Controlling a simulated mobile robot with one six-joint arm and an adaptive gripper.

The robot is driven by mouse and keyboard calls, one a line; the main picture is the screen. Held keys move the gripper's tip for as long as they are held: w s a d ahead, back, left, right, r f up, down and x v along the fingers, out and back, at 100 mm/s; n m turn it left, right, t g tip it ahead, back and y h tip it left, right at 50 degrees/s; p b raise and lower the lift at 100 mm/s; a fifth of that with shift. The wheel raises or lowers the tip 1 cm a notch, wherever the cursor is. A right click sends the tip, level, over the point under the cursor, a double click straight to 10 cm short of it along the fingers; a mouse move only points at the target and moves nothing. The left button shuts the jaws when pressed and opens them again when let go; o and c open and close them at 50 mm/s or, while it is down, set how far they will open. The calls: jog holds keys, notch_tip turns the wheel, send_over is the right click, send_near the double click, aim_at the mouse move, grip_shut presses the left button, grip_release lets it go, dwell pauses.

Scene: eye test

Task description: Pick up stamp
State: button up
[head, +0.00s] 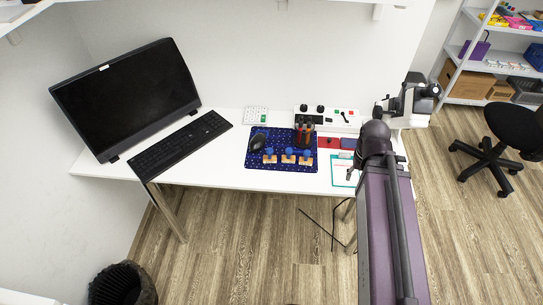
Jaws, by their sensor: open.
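Three stamps with blue knobs and tan bases stand in a row on the front part of the blue patterned mat (257,181): a left one (270,155), a middle one (288,156) and a right one (305,157). My gripper (352,172) seems to be the dark, small part left of my purple arm, over the white and teal clipboard (340,181). It is open, empty and to the right of the stamps, apart from them. My arm hides much of it and part of the clipboard.
A dark holder (304,131) stands close behind the right stamp. A mouse (257,142), red pad (327,142) and blue pad (348,143) lie near. A control box (328,118) is behind; keyboard (180,145) and monitor (127,95) are left.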

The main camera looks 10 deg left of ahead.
dwell(0.3)
jog(key=o, duration=0.3)
notch_tip(320, 180, up, 3)
jog(key=m+p, duration=0.2)
jog(key=p, duration=0.1)
send_over(270, 149)
jog(key=shift+w+r, duration=0.1)
notch_tip(270, 149, down, 9)
jog(key=b, duration=0.8)
jog(key=shift+r, duration=0.2)
